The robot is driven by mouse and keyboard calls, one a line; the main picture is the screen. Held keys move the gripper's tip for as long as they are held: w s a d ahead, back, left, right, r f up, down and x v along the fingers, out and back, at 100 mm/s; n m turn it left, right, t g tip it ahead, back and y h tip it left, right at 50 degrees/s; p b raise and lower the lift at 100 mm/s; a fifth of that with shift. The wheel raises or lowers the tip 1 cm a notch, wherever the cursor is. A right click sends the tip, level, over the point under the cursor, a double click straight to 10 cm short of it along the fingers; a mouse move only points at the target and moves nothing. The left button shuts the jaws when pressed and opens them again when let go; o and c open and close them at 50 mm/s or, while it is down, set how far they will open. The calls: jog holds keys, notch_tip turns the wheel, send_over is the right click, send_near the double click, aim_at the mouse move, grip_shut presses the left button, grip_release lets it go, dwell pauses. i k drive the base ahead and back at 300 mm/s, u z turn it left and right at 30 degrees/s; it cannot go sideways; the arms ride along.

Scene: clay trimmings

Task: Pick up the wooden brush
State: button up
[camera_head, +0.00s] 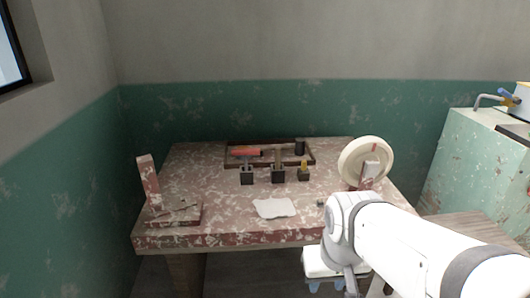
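On the worn red-and-white table stand small black holders at the back. A thin brown upright piece (278,158) rises from the middle holder (278,177); it may be the wooden brush, but it is too small to be sure. My gripper (327,286) hangs at the bottom of the view, in front of the table's front edge and well away from the holders. Blue parts show at its lower end, but its fingers are too unclear to tell open from shut.
The table (190,240) also bears a dark tray (312,152) with a red item (245,151), a white sheet (275,208), a pale wheel (352,162) at right and an upright post (149,180) at left. A green cabinet (455,165) stands right.

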aim_at(278, 150)
jog(key=u, duration=0.25)
jog(key=i, duration=1.25)
jog(key=z, duration=0.75)
jog(key=i, duration=0.5)
jog(key=u, duration=0.15)
